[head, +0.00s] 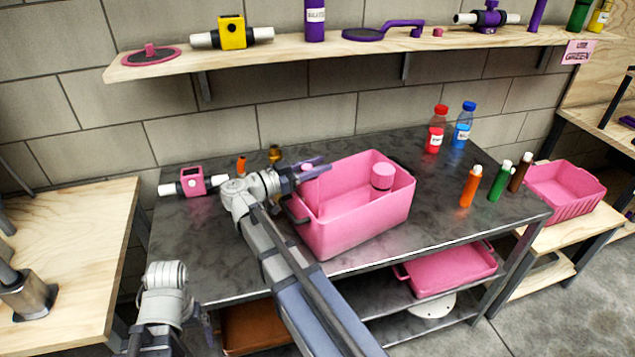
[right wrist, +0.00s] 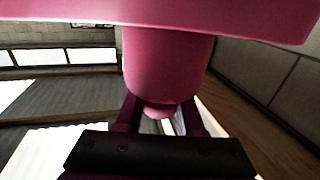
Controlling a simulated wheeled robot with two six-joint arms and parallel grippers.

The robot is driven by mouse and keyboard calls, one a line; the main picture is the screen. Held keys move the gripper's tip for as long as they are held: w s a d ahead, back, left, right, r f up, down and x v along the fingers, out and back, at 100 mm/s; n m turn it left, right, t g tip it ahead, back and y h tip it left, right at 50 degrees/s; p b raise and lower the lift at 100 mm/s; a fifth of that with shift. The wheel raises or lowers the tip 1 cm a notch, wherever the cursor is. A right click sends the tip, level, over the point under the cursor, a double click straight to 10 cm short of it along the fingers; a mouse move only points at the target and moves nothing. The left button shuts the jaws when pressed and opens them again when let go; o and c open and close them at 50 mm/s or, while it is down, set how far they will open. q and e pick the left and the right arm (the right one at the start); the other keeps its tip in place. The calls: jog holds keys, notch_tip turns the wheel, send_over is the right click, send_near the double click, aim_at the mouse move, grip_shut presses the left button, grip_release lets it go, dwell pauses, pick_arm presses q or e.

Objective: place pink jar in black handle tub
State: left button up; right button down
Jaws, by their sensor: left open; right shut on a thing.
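The black handle tub (head: 350,225) is a pink open bin on the metal table, with a black handle at each end. A pink jar (head: 381,177) with a ridged lid stands inside it, toward the right, apart from my grippers. My right gripper (head: 312,167), with purple fingers, is over the tub's left end. In the right wrist view it is shut on the narrow end of a pink part (right wrist: 165,65), which widens away from the fingers; I cannot tell which part it is. My left gripper (head: 206,325) is open, low at the table's front left, partly hidden.
A pink-and-white valve (head: 192,183) lies left of the tub. Red (head: 436,130) and blue (head: 463,125) bottles stand behind right. Orange, green and brown tubes (head: 497,182) stand at right. Other pink tubs are on the lower shelf (head: 452,270) and right bench (head: 565,193).

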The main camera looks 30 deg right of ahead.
aim_at(317, 178)
jog(key=shift+f+b, duration=1.8)
jog(key=shift+f, duration=0.25)
jog(key=shift+f, duration=0.25)
jog(key=c, duration=0.5)
grip_release()
jog(key=shift+r, duration=0.1)
jog(key=shift+r, duration=0.15)
jog(key=a, duration=1.2)
jog(key=shift+s, duration=0.15)
